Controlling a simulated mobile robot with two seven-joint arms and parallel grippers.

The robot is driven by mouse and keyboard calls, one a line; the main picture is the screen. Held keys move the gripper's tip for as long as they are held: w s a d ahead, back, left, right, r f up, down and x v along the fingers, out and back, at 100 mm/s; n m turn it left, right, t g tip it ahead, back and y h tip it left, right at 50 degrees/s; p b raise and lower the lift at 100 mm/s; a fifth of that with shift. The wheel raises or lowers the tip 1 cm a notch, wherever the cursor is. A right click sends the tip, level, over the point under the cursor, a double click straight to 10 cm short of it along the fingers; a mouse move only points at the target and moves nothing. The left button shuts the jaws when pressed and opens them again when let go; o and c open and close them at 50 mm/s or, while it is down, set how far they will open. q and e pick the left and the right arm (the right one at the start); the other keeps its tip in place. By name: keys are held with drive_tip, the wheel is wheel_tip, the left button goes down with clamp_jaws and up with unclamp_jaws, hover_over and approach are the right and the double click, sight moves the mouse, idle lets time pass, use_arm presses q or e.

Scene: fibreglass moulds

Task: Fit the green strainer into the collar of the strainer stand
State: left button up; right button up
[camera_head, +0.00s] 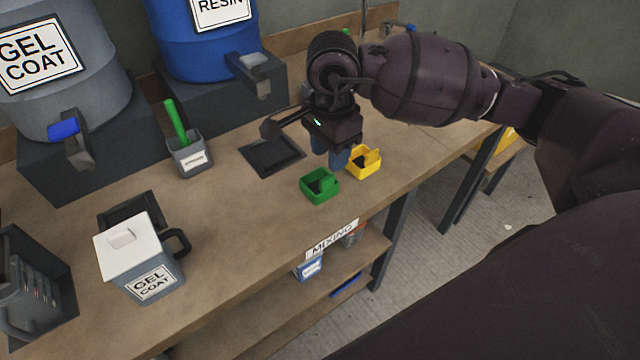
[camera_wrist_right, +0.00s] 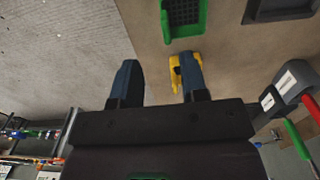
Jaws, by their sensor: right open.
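The green strainer (camera_head: 320,186) sits on the bench near its front edge, and also shows at the top of the right wrist view (camera_wrist_right: 183,20). My right gripper (camera_head: 330,156) is open, pointing down just behind the green strainer and left of a yellow strainer (camera_head: 364,162). My left gripper is out of view.
A dark square tray (camera_head: 260,160) lies left of the gripper. A grey cup (camera_head: 190,158) with a green stick, a gel coat pitcher (camera_head: 140,260) and a dark bin (camera_head: 62,290) stand further left. Drums (camera_head: 205,50) line the back. Bare bench (camera_head: 240,225) lies between pitcher and green strainer.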

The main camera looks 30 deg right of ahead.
sight(327, 177)
drive_tip(key=shift+w+f, duration=0.2)
drive_tip(key=shift+f, duration=1.9)
drive_tip(key=shift+w+f, duration=0.2)
drive_tip(key=shift+f, duration=1.9)
clamp_jaws()
